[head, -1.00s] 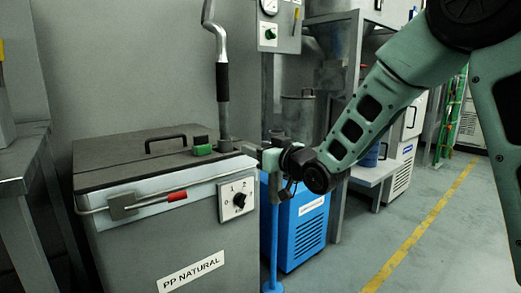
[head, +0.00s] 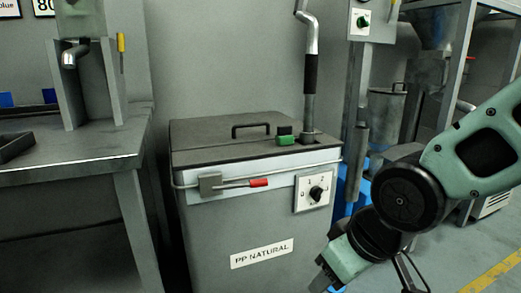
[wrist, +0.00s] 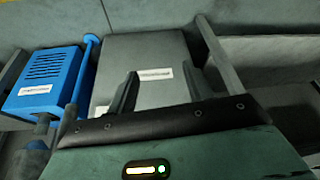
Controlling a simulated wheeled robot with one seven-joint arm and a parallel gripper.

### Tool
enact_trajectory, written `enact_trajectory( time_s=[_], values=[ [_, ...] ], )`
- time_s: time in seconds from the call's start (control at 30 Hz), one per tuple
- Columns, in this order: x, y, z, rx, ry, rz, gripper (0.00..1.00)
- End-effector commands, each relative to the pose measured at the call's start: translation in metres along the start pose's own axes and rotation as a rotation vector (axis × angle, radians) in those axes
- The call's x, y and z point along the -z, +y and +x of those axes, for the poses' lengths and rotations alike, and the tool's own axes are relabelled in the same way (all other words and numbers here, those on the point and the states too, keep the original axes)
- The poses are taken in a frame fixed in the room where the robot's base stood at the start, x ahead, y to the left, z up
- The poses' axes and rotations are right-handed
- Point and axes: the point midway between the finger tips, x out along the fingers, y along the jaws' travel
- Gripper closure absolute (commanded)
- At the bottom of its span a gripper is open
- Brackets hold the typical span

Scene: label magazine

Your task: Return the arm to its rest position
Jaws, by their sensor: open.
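My gripper (head: 322,282) hangs low at the right of the head view, in front of the right side of the grey bin labelled PP NATURAL (head: 215,235). My arm folds down to it from the right edge. In the wrist view my gripper (wrist: 161,80) shows two dark fingers spread apart with nothing between them.
A grey bench (head: 75,150) stands left of the bin. A control box on a post (head: 372,20) is behind my arm. Floor (head: 480,265) shows at the lower right.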

Motion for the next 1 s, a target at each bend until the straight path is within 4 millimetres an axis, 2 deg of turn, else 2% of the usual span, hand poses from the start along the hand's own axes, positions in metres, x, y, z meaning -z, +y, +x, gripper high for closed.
enact_trajectory(
  time_s=[0.1,0.2,0.27,0.3,0.57,1.0],
  values=[
    [-0.048,-0.024,-0.018,0.019,-0.168,-0.045,0.49],
    [-0.088,-0.038,-0.033,0.030,-0.304,-0.077,0.49],
    [-0.107,-0.045,-0.045,0.035,-0.375,-0.096,0.49],
    [-0.096,-0.043,-0.059,0.034,-0.365,-0.088,0.49],
    [-0.072,-0.044,-0.114,0.034,-0.361,-0.087,0.49],
    [-0.019,-0.047,-0.242,0.034,-0.360,-0.087,0.49]
  ],
)
